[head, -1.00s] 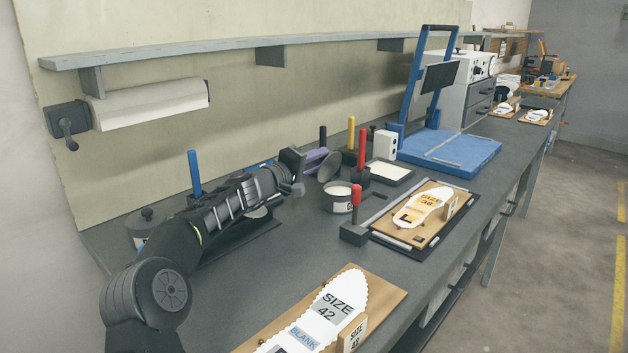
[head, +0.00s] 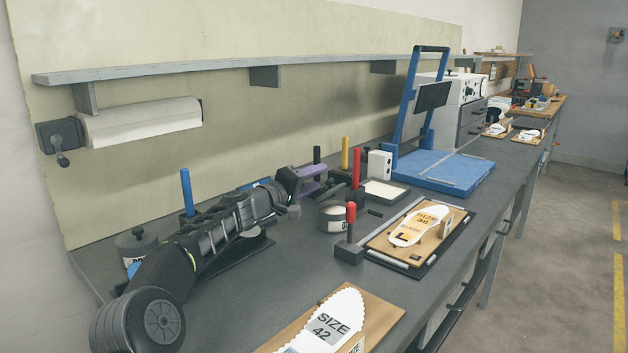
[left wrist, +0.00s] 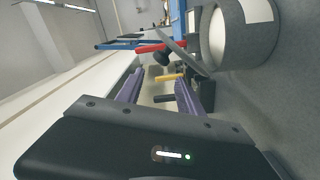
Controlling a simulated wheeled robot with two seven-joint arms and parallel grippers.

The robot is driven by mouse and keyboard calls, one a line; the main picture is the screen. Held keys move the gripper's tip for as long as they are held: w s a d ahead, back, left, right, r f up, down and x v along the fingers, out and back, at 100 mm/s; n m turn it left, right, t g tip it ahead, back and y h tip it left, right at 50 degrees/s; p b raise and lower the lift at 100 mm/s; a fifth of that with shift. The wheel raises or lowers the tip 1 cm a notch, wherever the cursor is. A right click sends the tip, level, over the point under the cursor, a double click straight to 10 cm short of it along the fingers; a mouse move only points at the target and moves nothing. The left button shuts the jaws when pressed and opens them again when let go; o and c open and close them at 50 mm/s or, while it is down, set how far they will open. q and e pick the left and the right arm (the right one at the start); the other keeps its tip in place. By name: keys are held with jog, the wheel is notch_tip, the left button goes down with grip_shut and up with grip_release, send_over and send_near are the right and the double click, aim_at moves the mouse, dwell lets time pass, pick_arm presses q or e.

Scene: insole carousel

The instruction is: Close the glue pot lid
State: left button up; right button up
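The glue pot (head: 332,222) is a short grey cylinder with a white label, standing on the bench right of my left gripper. In the left wrist view the pot (left wrist: 245,35) is at the upper right. Its grey hinged lid (left wrist: 180,50) is tilted open there, at an angle to the pot's mouth, with a dark knob on its outer side. My left gripper (head: 319,179) is open, its purple fingers apart, behind and beside the pot near the lid. I see nothing between the fingers, and contact with the lid cannot be told. My right gripper is out of view.
A red-handled tool (head: 350,235) stands right of the pot, near the size 38 board (head: 385,243). Red, yellow and black upright handles and a shallow tray (head: 398,195) are behind. A blue press (head: 440,172) stands farther along. The front bench is partly clear.

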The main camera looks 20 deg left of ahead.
pick_arm(q)
jog(key=shift+s+a, duration=0.1)
jog(key=b+v, duration=0.3)
jog(key=v, duration=0.4)
jog(key=shift+s, duration=0.3)
jog(key=shift+r, duration=0.1)
